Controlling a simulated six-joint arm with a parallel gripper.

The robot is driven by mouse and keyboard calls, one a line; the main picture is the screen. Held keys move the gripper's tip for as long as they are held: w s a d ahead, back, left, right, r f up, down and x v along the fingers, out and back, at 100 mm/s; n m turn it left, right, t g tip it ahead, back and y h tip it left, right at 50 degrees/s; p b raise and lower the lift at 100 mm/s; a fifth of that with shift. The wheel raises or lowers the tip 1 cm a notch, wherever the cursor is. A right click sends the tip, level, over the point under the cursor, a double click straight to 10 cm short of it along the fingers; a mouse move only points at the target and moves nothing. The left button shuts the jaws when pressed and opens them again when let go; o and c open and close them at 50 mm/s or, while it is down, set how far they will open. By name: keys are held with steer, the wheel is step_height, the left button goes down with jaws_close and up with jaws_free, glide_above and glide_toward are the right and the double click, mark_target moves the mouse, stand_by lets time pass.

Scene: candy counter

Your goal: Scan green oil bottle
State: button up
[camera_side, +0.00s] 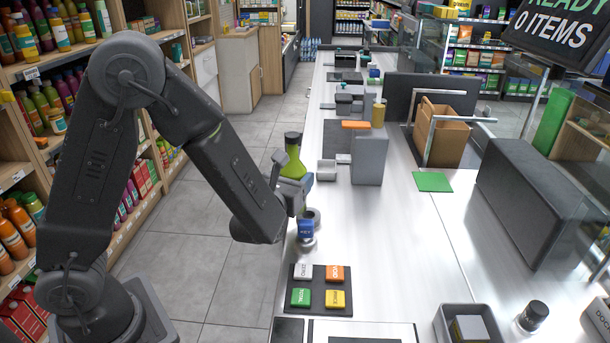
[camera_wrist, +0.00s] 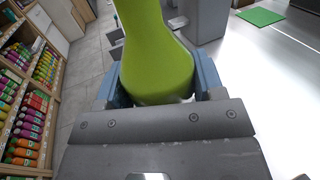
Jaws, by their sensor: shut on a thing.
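The green oil bottle (camera_side: 293,160) is yellow-green with a dark cap and stands roughly upright in my gripper (camera_side: 294,183), near the counter's left edge. In the wrist view the bottle (camera_wrist: 157,62) fills the space between the blue-grey jaws of my gripper (camera_wrist: 158,85), which are shut on it. Its lower end shows between the jaws, and the cap is out of that view. A grey block-shaped stand with an orange top (camera_side: 366,155) is on the counter to the right of the bottle. The screen (camera_side: 550,28) reads "READY 0 ITEMS".
A grey tray (camera_side: 468,318) is at the front right.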

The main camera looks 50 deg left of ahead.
steer(key=shift+s+a+n+g+y, duration=0.3)
steer(key=shift+n+y, duration=0.1)
steer(key=shift+y, duration=0.1)
steer(key=s+d+f+n+g+y, duration=0.2)
steer(key=s+f+n+g+y, duration=0.15)
steer(key=s+n+g, duration=0.65)
steer(key=s+d+f+n+g+y, duration=0.25)
steer(key=s+n+g+y, duration=0.3)
steer(key=s+g, duration=0.45)
steer(key=s+d+r+n+g+h, duration=0.1)
steer(key=s+d+n+g+h, duration=0.2)
steer(key=d+n+g+h, duration=0.4)
steer(key=s+d+r+n+g+h, duration=0.25)
steer(key=s+d+g, duration=0.2)
steer(key=d, duration=0.45)
steer(key=w+d+r+n+t+h, duration=0.1)
steer(key=w+d+r+n+h, duration=0.2)
steer(key=d+n+h, duration=0.4)
steer(key=w+d+r+n+t+h, duration=0.2)
steer(key=w+d+n+h, duration=0.4)
steer(key=d+h, duration=0.6)
steer(key=shift+d+r+n+h, duration=0.2)
steer(key=shift+r+n+h, duration=0.3)
steer(key=shift+n+h, duration=0.3)
steer(key=shift+w+a, duration=0.1)
steer(key=shift+w, duration=0.05)
